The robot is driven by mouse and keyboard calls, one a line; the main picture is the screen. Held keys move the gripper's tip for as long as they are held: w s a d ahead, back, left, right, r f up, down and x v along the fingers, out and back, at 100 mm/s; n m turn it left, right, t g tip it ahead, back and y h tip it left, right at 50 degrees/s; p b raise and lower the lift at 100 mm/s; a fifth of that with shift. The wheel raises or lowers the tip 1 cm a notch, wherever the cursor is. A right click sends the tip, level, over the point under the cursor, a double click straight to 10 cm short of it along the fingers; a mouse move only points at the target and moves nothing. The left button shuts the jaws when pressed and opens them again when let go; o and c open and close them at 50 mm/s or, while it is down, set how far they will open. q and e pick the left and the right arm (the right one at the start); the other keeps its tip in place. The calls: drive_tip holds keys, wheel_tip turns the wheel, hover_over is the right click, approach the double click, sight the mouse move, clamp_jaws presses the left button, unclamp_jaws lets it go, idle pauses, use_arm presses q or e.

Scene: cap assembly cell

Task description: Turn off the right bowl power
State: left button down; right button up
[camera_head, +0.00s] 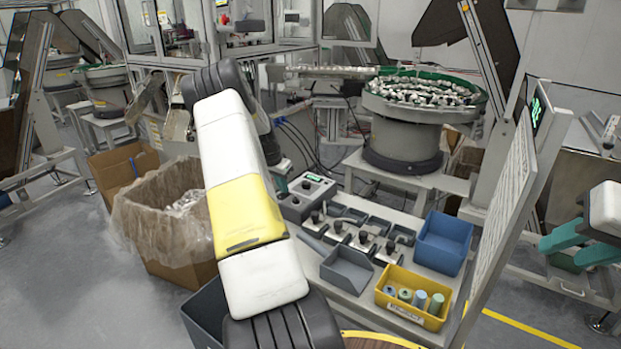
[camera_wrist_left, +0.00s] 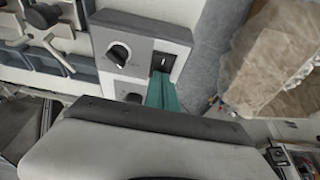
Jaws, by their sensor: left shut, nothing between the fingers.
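The right bowl feeder (camera_head: 425,95), a round drum with a green inner rim full of small parts, stands at the back right. Grey control boxes (camera_head: 312,187) sit at the left end of the bench, one with a lit green display. In the left wrist view, a control box (camera_wrist_left: 143,38) shows a black knob (camera_wrist_left: 119,53) and a black power switch (camera_wrist_left: 162,62). My left gripper (camera_wrist_left: 160,80) is shut and empty, its teal tips right at the switch's lower edge; contact is unclear. It shows partly in the head view (camera_head: 282,178). My right gripper (camera_head: 572,248) is open and empty at the right edge.
A blue bin (camera_head: 444,243), a grey tray (camera_head: 347,270) and a yellow bin (camera_head: 413,318) with several cylinders are on the bench. A plastic-lined carton (camera_head: 165,235) stands left of my arm. An upright panel (camera_head: 505,210) borders the bench on the right.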

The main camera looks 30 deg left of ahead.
use_arm(q)
drive_tip(key=shift+w+d+f, duration=0.1)
drive_tip(key=shift+f, duration=0.15)
drive_tip(key=shift+s, duration=0.2)
drive_tip(key=shift+s+f+g, duration=0.1)
drive_tip(key=shift+s+g, duration=0.2)
drive_tip(key=shift+s, duration=0.5)
